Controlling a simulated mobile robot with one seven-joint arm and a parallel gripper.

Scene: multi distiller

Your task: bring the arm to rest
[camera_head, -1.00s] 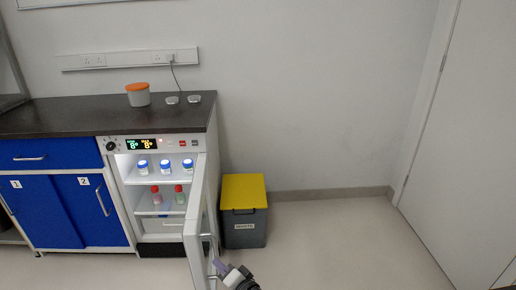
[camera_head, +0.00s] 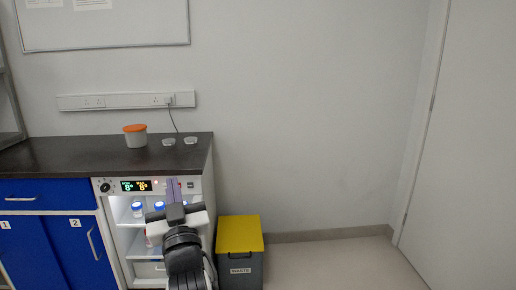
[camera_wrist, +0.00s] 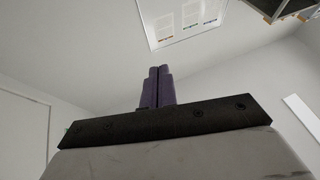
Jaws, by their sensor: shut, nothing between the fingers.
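My gripper (camera_head: 173,184) is raised in front of the small fridge (camera_head: 124,240) in the head view, its purple fingers pointing up. The fingers are together with nothing between them, and they also show closed in the wrist view (camera_wrist: 158,72). The arm hides part of the fridge's inside and most of its door. The wrist view looks up at the wall, the ceiling and a whiteboard (camera_wrist: 203,22).
The fridge is open and holds blue-capped bottles (camera_head: 138,210). A dark counter (camera_head: 70,155) above it carries an orange-lidded tub (camera_head: 135,136) and two small clear dishes. A yellow-lidded waste bin (camera_head: 240,235) stands to the right. The floor farther right is clear.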

